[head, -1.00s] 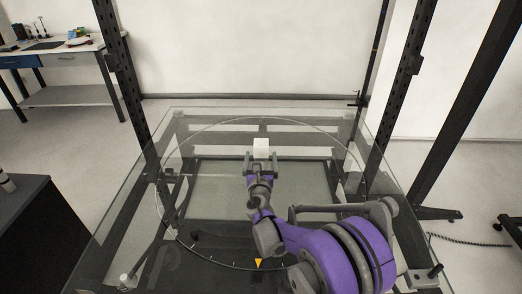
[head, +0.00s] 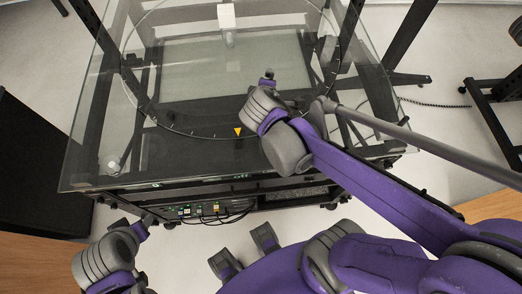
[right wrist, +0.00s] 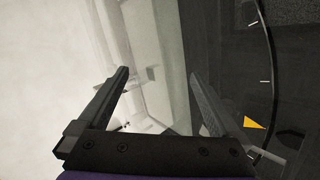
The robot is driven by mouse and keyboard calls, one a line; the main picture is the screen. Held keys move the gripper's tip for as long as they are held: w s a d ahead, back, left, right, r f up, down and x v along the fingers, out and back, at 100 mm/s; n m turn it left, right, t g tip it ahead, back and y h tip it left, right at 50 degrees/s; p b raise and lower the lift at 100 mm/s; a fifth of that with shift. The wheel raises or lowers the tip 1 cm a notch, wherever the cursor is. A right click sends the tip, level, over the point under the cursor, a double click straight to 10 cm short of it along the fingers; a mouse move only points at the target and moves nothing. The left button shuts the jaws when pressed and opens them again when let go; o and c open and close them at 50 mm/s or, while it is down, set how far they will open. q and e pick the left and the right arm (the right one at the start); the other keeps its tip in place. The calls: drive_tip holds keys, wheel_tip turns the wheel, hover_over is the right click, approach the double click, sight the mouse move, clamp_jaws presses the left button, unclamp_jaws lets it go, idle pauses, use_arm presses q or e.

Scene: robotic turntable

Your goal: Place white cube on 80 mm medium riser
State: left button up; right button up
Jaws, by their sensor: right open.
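The white cube (head: 226,15) is at the top of the head view, over the far part of the glass turntable (head: 185,118). A small pale shape shows just below it; I cannot tell whether it is a riser or a reflection. No riser can be made out clearly. My right gripper (head: 269,73) is over the near part of the glass, apart from the cube. The right wrist view shows its two fingers (right wrist: 160,75) spread with nothing held between them. My left gripper (head: 148,220) is at the lower left, off the glass; its jaws are too small to read.
An orange triangle marker (head: 238,132) sits at the near edge of the turntable ring. Dark frame posts (head: 90,22) stand at the glass table's sides. A dark cabinet (head: 38,170) stands at the left. The near glass around the marker is clear.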

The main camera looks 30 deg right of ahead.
drive_tip(key=s+a+f+m+g+y, duration=0.1)
drive_tip(key=s+a+f+m+y, duration=0.1)
drive_tip(key=s+a+m, duration=0.1)
drive_tip(key=s+a+f+m+g+y, duration=0.1)
drive_tip(key=s+a+f+m+y, duration=0.1)
drive_tip(key=s, duration=0.4)
drive_tip(key=s+a+f+m+y, duration=0.1)
drive_tip(key=s+a+m+y, duration=0.1)
drive_tip(key=s+a+m, duration=0.1)
drive_tip(key=shift+s+a+f+m+g, duration=0.2)
drive_tip(key=shift+s+a, duration=0.25)
drive_tip(key=shift+a, duration=0.2)
drive_tip(key=shift+s+a+f+m+g, duration=0.2)
drive_tip(key=shift+s+a, duration=0.25)
drive_tip(key=shift+a, duration=0.2)
